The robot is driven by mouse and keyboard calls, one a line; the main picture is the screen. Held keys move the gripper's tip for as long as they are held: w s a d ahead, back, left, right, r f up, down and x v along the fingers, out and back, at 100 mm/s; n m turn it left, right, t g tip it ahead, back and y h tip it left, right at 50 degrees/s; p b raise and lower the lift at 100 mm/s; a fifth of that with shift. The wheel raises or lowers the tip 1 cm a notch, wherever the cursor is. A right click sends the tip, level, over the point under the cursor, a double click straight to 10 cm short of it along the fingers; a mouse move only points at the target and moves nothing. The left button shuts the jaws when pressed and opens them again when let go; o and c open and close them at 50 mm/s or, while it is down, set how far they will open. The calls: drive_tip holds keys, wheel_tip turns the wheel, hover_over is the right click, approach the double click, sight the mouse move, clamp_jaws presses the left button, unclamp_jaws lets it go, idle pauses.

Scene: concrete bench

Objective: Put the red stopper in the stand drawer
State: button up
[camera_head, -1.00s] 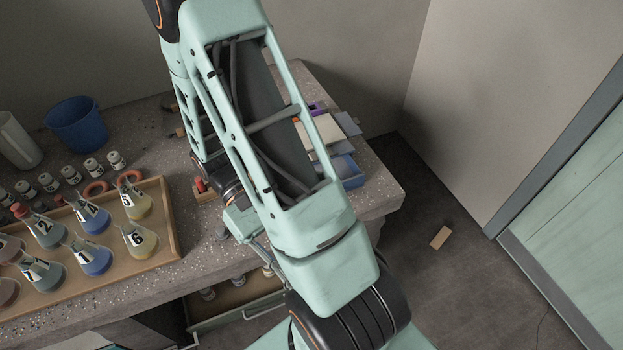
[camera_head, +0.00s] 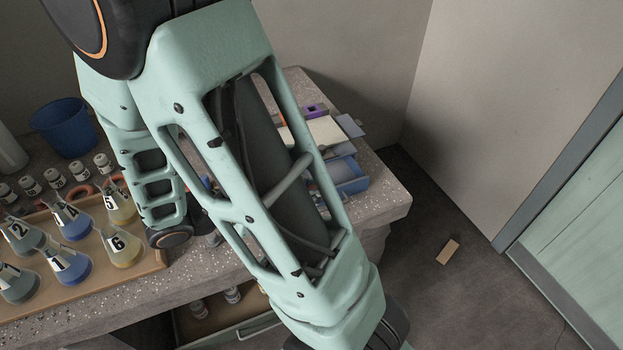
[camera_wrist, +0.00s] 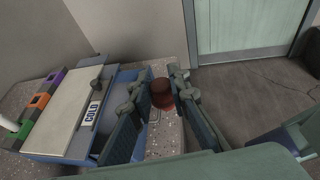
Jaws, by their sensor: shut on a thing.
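My gripper (camera_wrist: 163,98) is shut on a dark red stopper (camera_wrist: 162,90), seen between its two fingers in the wrist view. The stopper appears held above the speckled bench edge. The stand (camera_wrist: 62,98) is to the left of the gripper, with a pale top and a lettered label on its front. Its blue drawer (camera_wrist: 124,77) appears pulled out and lies just left of the fingers, partly hidden by the left one. In the head view the open blue drawer (camera_head: 350,186) shows at the bench's right end. My arm hides the gripper and stopper there.
A wooden tray (camera_head: 150,262) of numbered flasks stands at left, with small jars and a blue bucket (camera_head: 64,127) behind. A bench drawer (camera_head: 262,322) below is open. A wooden block (camera_head: 448,251) lies on the floor. Orange and purple pieces (camera_wrist: 42,99) sit beside the stand.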

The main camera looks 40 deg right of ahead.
drive_tip(key=shift+s+d+f, duration=0.1)
drive_tip(key=shift+s, duration=0.25)
drive_tip(key=shift+w+d+f+b, duration=0.1)
drive_tip(key=shift+d+b, duration=0.1)
drive_tip(key=shift+b, duration=0.1)
drive_tip(key=w+d+f+b, duration=0.1)
drive_tip(key=w+d+f, duration=0.1)
drive_tip(key=w, duration=0.1)
drive_tip(key=w+d+f+b, duration=0.1)
drive_tip(key=w+d+f, duration=0.1)
drive_tip(key=w+f, duration=0.1)
drive_tip(key=w+d+f+b, duration=0.1)
drive_tip(key=w+d+f, duration=0.1)
drive_tip(key=w+f, duration=0.1)
drive_tip(key=shift+w+f, duration=0.15)
drive_tip(key=shift+w, duration=0.6)
drive_tip(key=shift+w+d+f, duration=0.2)
drive_tip(key=shift+w+f, duration=0.05)
drive_tip(key=shift+f, duration=0.05)
drive_tip(key=shift+w+d+f+b, duration=0.15)
drive_tip(key=shift+f+b, duration=0.15)
drive_tip(key=shift+f, duration=0.65)
drive_tip(key=shift+w+a+f+b, duration=0.1)
drive_tip(key=shift+f+b, duration=0.15)
drive_tip(key=shift+f, duration=0.65)
